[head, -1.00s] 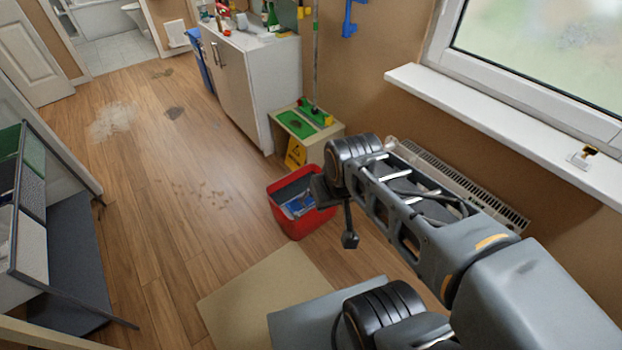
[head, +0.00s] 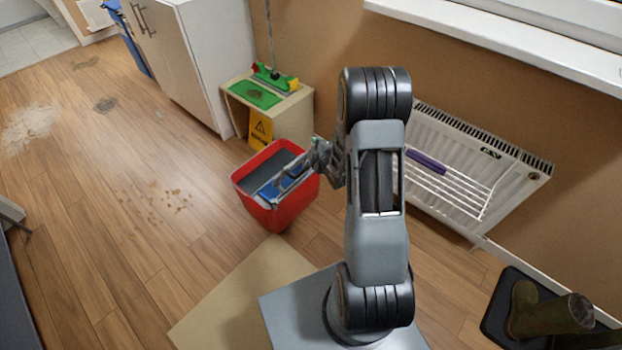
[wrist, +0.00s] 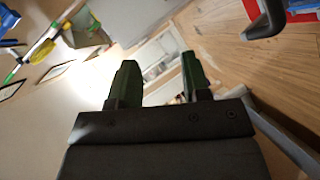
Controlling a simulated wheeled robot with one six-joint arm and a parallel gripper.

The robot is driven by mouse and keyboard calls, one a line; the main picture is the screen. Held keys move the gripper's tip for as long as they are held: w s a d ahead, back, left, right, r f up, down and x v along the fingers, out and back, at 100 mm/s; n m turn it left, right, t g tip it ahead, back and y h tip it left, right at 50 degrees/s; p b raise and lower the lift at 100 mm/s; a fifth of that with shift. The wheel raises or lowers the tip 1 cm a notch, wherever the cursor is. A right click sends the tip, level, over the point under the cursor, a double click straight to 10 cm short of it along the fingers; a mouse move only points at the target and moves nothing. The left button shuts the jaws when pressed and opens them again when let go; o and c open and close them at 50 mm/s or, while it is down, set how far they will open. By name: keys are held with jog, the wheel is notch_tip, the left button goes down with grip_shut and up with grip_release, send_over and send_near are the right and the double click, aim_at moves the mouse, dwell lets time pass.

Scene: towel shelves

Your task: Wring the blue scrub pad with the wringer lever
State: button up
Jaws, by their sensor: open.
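The red bucket (head: 293,208) stands on the wooden floor, with a dark grey wringer part inside it. The blue scrub pad (head: 268,191) shows partly in the bucket opening. My gripper (head: 312,160) is over the bucket's right side, partly hidden by my arm. In the wrist view, my gripper (wrist: 160,82) is open, with two dark green fingers apart and nothing between them. A dark curved bar (wrist: 265,22), which looks like the wringer lever, shows at the top right near the red bucket (wrist: 303,17), away from the fingertips. The lever is not clear in the head view.
A white radiator (head: 520,185) with a rack is at the right. Floor left of the bucket is open, with stains.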

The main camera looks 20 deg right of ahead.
jog(key=s+d+f+n+t+b, duration=0.1)
jog(key=s+f+n+t+b, duration=0.2)
jog(key=f, duration=0.6)
jog(key=s+d+f+n+t+b, duration=0.1)
jog(key=s+f+t+b, duration=0.15)
jog(key=f+b, duration=0.45)
jog(key=shift+y, duration=0.3)
jog(key=w, duration=1.2)
jog(key=shift+w+a, duration=0.2)
jog(key=shift+a, duration=0.2)
jog(key=shift+c, duration=0.2)
grip_shut()
